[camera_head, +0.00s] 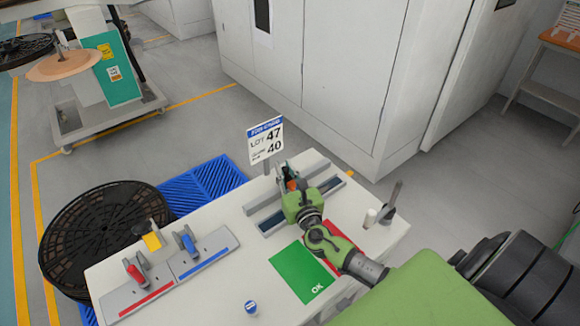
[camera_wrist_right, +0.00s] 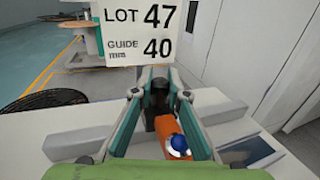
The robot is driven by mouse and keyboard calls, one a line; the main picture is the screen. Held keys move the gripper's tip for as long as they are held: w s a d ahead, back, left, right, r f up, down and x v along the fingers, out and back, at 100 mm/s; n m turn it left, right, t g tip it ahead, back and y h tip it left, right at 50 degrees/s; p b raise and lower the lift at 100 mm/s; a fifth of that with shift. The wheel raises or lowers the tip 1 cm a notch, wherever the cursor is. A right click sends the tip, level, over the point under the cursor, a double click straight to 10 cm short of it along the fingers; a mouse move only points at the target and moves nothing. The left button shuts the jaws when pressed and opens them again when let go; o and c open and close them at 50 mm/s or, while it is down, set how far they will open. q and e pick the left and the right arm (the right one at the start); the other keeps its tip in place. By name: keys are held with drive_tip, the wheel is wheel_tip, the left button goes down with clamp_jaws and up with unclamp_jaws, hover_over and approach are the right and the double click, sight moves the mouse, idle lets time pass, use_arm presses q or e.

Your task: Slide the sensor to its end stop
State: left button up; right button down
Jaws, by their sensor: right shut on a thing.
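The sensor is an orange block (camera_wrist_right: 168,128) with a blue-and-white knob (camera_wrist_right: 179,145), seen in the right wrist view between my right gripper's fingers. My right gripper (camera_wrist_right: 160,86) has its teal fingers shut on the sensor's dark upper part. In the head view the right gripper (camera_head: 290,175) reaches down over the grey guide rail (camera_head: 271,222) at the back of the table, and only a small orange bit of the sensor (camera_head: 292,185) shows. The gripper hides most of the sensor and the middle of the rail. My left gripper is not in view.
A sign reading LOT 47, guide 40 mm (camera_head: 265,139) stands behind the rail. The white table (camera_head: 215,290) also holds a red-handled clamp (camera_head: 136,274), a blue-handled clamp (camera_head: 189,245), a green OK mat (camera_head: 297,272) and a small blue-topped item (camera_head: 251,308). A dark upright post (camera_head: 393,203) stands at right.

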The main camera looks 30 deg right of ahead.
drive_tip(key=a, duration=0.8)
drive_tip(key=s+a, duration=0.1)
drive_tip(key=a, duration=0.3)
drive_tip(key=shift+a, duration=0.15)
drive_tip(key=c, duration=2)
unclamp_jaws()
drive_tip(key=shift+a, duration=0.1)
drive_tip(key=shift+o, duration=0.2)
drive_tip(key=shift+a, duration=0.1)
drive_tip(key=shift+s, duration=0.2)
drive_tip(key=v, duration=1.1)
drive_tip(key=shift+s, duration=0.3)
